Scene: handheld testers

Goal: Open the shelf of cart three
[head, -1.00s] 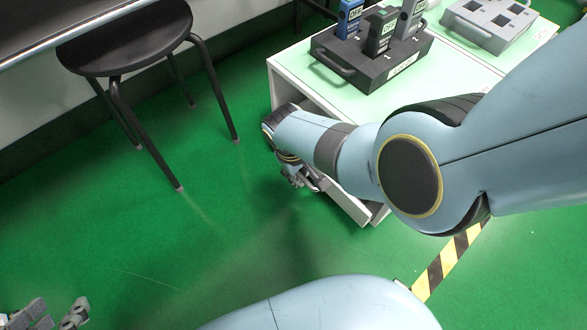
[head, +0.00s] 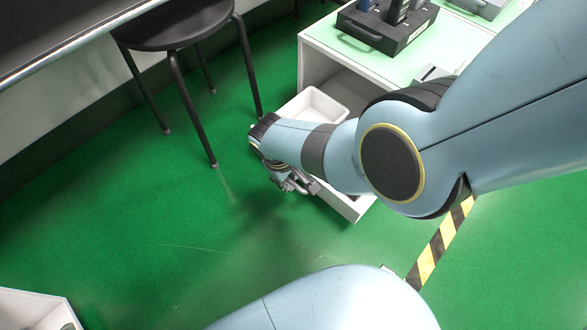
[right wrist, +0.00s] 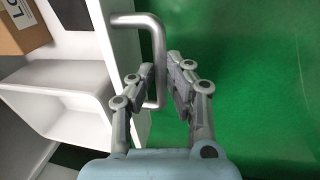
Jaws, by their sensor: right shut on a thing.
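The cart (head: 310,62), white with a pale green top, stands at the upper right of the head view. Its white shelf (head: 352,208) is pulled out from under the top, and a white bin (head: 322,103) shows on it. My right gripper (head: 294,186) is at the shelf's front. In the right wrist view, my right gripper (right wrist: 159,76) is shut on the silver bar handle (right wrist: 157,45) of the white shelf front (right wrist: 126,45). My right arm hides part of the shelf. My left gripper is out of view.
A dark holder (head: 385,38) with handheld testers stands on the cart top. A black stool (head: 165,28) stands to the left, close to my right gripper. A white box edge (head: 35,303) shows at lower left. The green floor between is clear.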

